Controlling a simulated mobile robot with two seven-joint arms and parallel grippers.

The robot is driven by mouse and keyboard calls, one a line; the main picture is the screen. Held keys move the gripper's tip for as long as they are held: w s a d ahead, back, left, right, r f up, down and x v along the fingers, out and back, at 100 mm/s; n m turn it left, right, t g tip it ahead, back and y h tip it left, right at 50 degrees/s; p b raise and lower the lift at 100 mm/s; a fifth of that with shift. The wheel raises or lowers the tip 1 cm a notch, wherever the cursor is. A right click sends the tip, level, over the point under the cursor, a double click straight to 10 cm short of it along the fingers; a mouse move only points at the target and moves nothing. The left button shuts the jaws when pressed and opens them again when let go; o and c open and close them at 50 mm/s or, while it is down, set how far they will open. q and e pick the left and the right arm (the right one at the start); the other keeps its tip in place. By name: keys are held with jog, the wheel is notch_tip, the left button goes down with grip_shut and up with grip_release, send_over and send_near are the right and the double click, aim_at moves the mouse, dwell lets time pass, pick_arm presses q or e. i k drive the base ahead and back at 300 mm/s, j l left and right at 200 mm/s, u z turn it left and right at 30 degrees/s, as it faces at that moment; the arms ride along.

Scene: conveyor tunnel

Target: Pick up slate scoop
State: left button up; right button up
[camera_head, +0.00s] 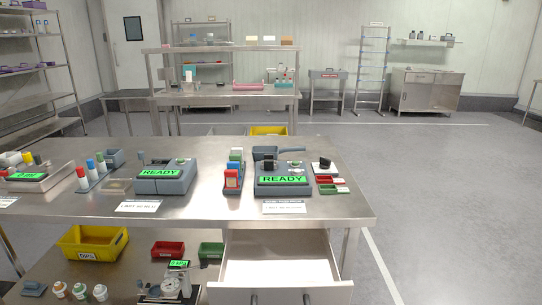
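A slate-coloured scoop (265,153), with what looks like a short handle pointing right, lies on the steel table (210,207) behind the right-hand device with a green READY screen (284,180). The device partly hides its lower side. Neither of my grippers is in view.
A second READY device (160,173) stands left of centre. A rack of coloured blocks (233,175) stands close left of the right-hand device, and red and green small trays (329,186) lie to its right. A drawer (275,265) is open below the table front. The table's right end is clear.

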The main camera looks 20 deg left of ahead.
aim_at(259, 151)
jog(key=k+u, duration=0.15)
jog(key=k, duration=0.5)
jog(key=u, duration=1.2)
jog(key=l+u, duration=0.25)
jog(key=i+l+u, duration=0.1)
jog(key=u, duration=0.2)
jog(key=i+l, duration=0.1)
jog(key=l, duration=2.35)
